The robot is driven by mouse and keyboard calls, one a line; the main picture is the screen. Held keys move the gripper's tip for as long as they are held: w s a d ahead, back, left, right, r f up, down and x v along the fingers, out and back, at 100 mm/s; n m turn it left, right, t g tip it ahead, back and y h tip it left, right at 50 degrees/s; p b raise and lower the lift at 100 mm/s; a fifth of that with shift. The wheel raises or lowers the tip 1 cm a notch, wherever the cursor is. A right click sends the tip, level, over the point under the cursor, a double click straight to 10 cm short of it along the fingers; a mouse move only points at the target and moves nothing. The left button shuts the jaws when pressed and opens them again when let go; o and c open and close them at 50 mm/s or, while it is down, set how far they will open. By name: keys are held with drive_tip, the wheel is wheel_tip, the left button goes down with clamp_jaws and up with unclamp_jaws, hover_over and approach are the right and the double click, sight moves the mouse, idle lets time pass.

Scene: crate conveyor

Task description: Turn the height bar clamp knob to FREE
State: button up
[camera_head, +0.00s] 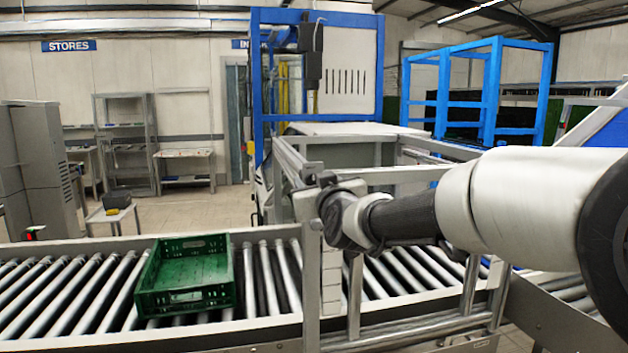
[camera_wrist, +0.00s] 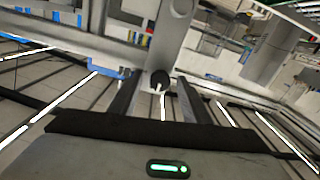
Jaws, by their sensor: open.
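The clamp knob (camera_wrist: 160,77) is a small round black knob with a pale mark, near the middle of the wrist view. It sits at the lower end of a grey bracket (camera_wrist: 172,35). My gripper (camera_wrist: 155,84) is open, with one dark finger on each side of the knob. I cannot tell whether the fingers touch it. The labels and the knob's setting are not readable. In the head view, my gripper (camera_head: 328,192) is at the grey upright post (camera_head: 312,270) beside the conveyor, and the knob is hidden behind it.
A green crate (camera_head: 155,288) stands on the roller conveyor (camera_head: 65,295), left of the post. Grey rails (camera_head: 420,175) run behind and beneath my arm. A blue-framed machine (camera_head: 257,90) stands behind. Floor is open at the back left.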

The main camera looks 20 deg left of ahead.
drive_tip(key=shift+s, duration=0.1)
drive_tip(key=c, duration=1)
drive_tip(key=shift+c, duration=0.2)
drive_tip(key=shift+f+m+b, duration=0.15)
drive_tip(key=shift+m+b, duration=0.15)
drive_tip(key=shift+b, duration=0.25)
drive_tip(key=m+b, duration=0.2)
drive_tip(key=b, duration=0.1)
drive_tip(key=shift+f+m, duration=0.1)
drive_tip(key=shift+m, duration=0.2)
drive_tip(key=m+b, duration=0.7)
drive_tip(key=m, duration=0.3)
drive_tip(key=shift+d+b, duration=0.1)
drive_tip(key=shift+b, duration=0.25)
drive_tip(key=shift+r+m+b, duration=0.2)
drive_tip(key=shift+m+b, duration=0.5)
drive_tip(key=shift+m, duration=1.6)
